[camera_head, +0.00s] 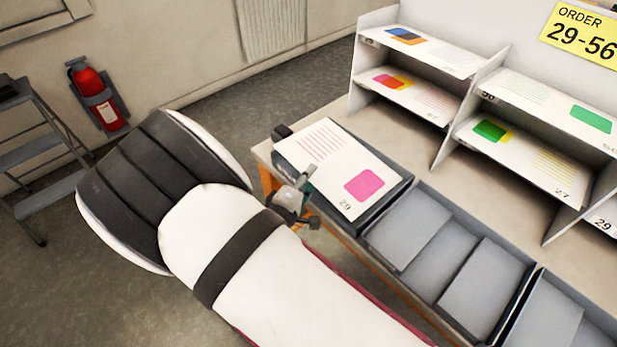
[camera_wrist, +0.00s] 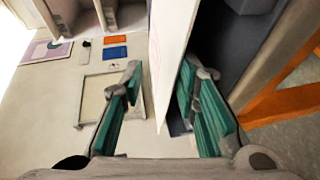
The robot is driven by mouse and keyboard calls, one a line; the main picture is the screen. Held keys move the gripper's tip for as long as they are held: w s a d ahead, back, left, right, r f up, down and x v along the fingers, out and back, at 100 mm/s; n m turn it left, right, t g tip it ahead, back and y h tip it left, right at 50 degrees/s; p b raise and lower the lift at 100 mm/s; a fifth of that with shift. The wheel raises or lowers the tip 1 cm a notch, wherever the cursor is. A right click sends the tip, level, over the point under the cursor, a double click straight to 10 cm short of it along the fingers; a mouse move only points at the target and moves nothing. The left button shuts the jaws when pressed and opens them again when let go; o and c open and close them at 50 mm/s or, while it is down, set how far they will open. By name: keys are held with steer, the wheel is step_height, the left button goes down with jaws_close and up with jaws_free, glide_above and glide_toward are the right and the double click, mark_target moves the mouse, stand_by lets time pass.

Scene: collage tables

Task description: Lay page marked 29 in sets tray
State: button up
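The page marked 29 (camera_head: 322,160), white with red lines and a pink square, lies over a dark tray (camera_head: 388,203) at the near-left table end. I cannot tell whether it rests fully in that tray. My gripper (camera_head: 304,188) is at the page's left edge. In the wrist view my gripper (camera_wrist: 160,85) has its teal fingers apart, with a white sheet (camera_wrist: 168,55) seen edge-on between them. A gap shows on the sheet's left side; contact on the right is unclear. Which container is the sets tray is not marked in view.
A grey compartmented tray (camera_head: 436,274) runs along the table front. Behind it, a white shelf rack (camera_head: 468,120) holds several pages with coloured shapes. A yellow sign (camera_head: 583,35) reads "ORDER 29-56". A strip of table between tray and rack is clear.

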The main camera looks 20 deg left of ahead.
steer(key=s+r, duration=0.2)
steer(key=s, duration=0.9)
steer(key=shift+s, duration=0.3)
steer(key=shift+c, duration=0.3)
